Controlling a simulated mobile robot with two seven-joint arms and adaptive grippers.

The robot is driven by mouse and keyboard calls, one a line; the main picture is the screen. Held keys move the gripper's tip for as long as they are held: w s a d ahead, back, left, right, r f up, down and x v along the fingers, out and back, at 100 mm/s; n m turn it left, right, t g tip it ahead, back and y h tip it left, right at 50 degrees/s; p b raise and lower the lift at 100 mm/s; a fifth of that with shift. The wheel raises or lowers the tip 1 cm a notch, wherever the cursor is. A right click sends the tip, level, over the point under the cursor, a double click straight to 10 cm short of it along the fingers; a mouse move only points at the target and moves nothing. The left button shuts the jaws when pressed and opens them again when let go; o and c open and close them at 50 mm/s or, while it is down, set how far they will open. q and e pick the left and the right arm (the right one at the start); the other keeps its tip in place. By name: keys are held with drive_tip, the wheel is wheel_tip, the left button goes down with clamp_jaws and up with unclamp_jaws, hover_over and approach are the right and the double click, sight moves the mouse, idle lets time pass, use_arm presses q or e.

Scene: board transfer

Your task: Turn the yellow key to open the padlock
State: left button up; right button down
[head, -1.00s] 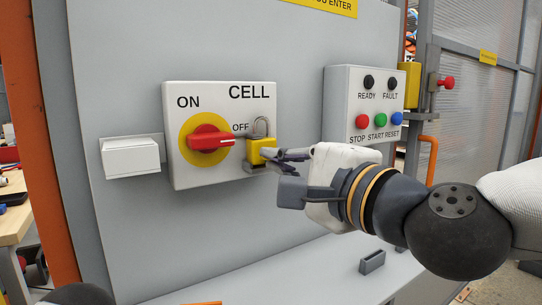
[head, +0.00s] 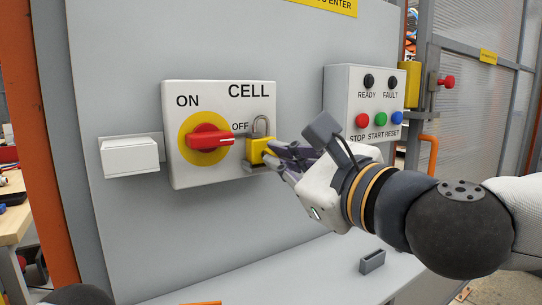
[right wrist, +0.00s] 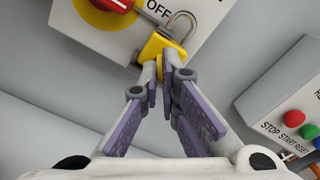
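The yellow padlock (head: 256,151) hangs at the right side of the red switch handle (head: 207,140), which points toward OFF. Its grey shackle stands above the body; I cannot tell whether it has sprung open. It also shows in the right wrist view (right wrist: 155,46). My right gripper (head: 275,152) is at the padlock's front, its fingers closed together. In the right wrist view, the yellow key (right wrist: 160,69) shows as a small yellow piece between the fingertips, mostly hidden by them. My left gripper is not in view.
The switch box (head: 225,95) is on a grey panel, with a white box (head: 131,157) at its left. A button box (head: 345,91) with red, green and blue buttons is to the right, above my right arm. A grey ledge (head: 310,275) runs below.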

drive_tip(key=m, duration=0.5)
drive_tip(key=shift+f+m, duration=0.1)
drive_tip(key=shift+m, duration=0.3)
drive_tip(key=c, duration=2.1)
unclamp_jaws()
drive_tip(key=shift+m, duration=0.3)
drive_tip(key=o, duration=0.4)
